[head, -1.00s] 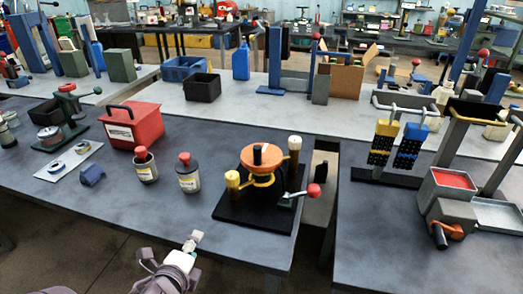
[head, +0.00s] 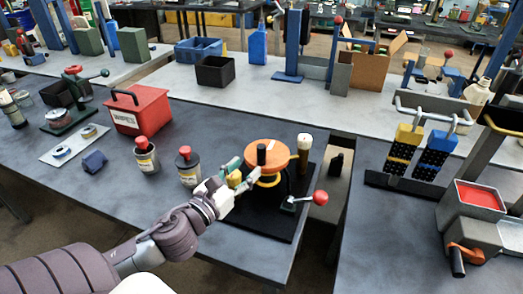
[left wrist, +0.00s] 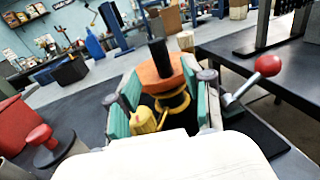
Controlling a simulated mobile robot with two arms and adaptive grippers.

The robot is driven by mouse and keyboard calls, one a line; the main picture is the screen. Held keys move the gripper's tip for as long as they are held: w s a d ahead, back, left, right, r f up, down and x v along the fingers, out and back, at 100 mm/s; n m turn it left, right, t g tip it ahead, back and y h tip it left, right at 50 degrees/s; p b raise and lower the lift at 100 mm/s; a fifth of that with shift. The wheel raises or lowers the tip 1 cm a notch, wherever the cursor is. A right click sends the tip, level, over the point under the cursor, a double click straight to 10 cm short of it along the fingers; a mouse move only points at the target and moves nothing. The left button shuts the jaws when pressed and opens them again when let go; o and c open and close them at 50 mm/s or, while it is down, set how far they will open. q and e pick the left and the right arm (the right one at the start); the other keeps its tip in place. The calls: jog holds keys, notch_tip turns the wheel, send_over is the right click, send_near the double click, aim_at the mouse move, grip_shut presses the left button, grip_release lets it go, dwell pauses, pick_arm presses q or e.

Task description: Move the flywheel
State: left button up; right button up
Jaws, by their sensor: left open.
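My left gripper (head: 240,176) is open at the left side of the fixture. In the left wrist view its teal-padded fingers (left wrist: 160,112) stand apart, with the yellow knob (left wrist: 148,122) and the flywheel seen between them. I cannot tell whether a finger touches the fixture. My right gripper is not in view.
A cream-topped post (head: 304,150) and a red-ball lever (head: 320,197) stand on the fixture's right. Two red-capped bottles (head: 188,167) (head: 146,156) stand left of it, close to my arm. A red box (head: 140,112) is behind them. A gap separates the right table.

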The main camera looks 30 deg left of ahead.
aim_at(258, 156)
pick_arm(q)
jog(key=w+p, duration=0.1)
jog(key=w, duration=0.5)
jog(key=shift+w, duration=1)
jog(key=shift+c, duration=0.6)
grip_shut()
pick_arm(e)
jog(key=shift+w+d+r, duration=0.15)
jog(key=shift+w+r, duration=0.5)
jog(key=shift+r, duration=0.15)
pick_arm(q)
jog(key=shift+p, duration=0.3)
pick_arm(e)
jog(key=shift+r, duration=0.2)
